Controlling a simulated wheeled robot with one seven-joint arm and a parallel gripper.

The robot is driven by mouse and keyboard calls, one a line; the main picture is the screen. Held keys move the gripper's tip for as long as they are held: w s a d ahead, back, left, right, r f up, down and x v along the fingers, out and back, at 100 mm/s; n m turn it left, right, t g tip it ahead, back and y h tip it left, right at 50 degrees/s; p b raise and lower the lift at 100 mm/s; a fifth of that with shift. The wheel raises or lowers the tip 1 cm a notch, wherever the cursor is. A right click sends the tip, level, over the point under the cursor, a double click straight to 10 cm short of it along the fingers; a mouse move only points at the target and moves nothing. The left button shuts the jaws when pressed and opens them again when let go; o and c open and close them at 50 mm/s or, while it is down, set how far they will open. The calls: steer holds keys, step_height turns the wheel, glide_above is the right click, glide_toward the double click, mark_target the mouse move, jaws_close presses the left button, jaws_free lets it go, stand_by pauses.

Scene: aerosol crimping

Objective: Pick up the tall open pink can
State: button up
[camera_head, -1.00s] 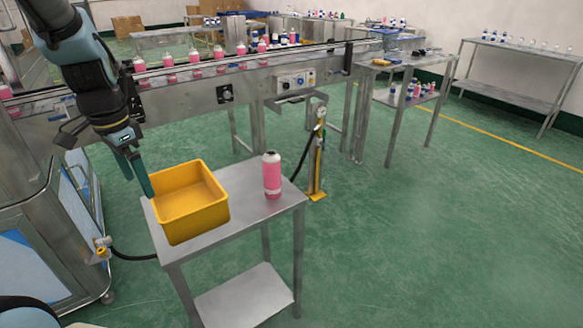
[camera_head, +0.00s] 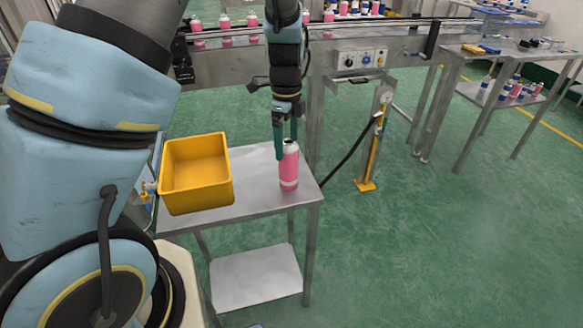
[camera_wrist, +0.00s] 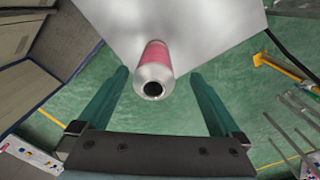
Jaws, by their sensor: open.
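The tall pink can (camera_head: 289,170) stands upright on the small steel table (camera_head: 255,182), near its right end. In the wrist view the can (camera_wrist: 154,69) shows a silver top with a dark open hole. My gripper (camera_head: 286,150) points down at the can's top in the head view, its fingers overlapping the can's upper left. In the wrist view my gripper (camera_wrist: 158,88) is open, with one green finger on each side of the can and clear gaps between. Nothing is held.
A yellow bin (camera_head: 196,172) stands on the table left of the can. A conveyor (camera_head: 380,55) with pink cans runs behind. A steel stand with a yellow post (camera_head: 372,155) is right of the table. Green floor (camera_head: 450,240) to the right is clear.

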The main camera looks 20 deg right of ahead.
mark_target(288, 162)
steer(key=shift+s+f+p, duration=0.25)
steer(key=shift+f+p, duration=0.35)
steer(key=shift+f, duration=1.05)
steer(key=shift+s+f+p, duration=0.2)
steer(key=shift+f+p, duration=0.35)
steer(key=shift+f, duration=1.1)
steer(key=c, duration=1.5)
steer(key=shift+o, duration=0.2)
steer(key=shift+r, duration=0.1)
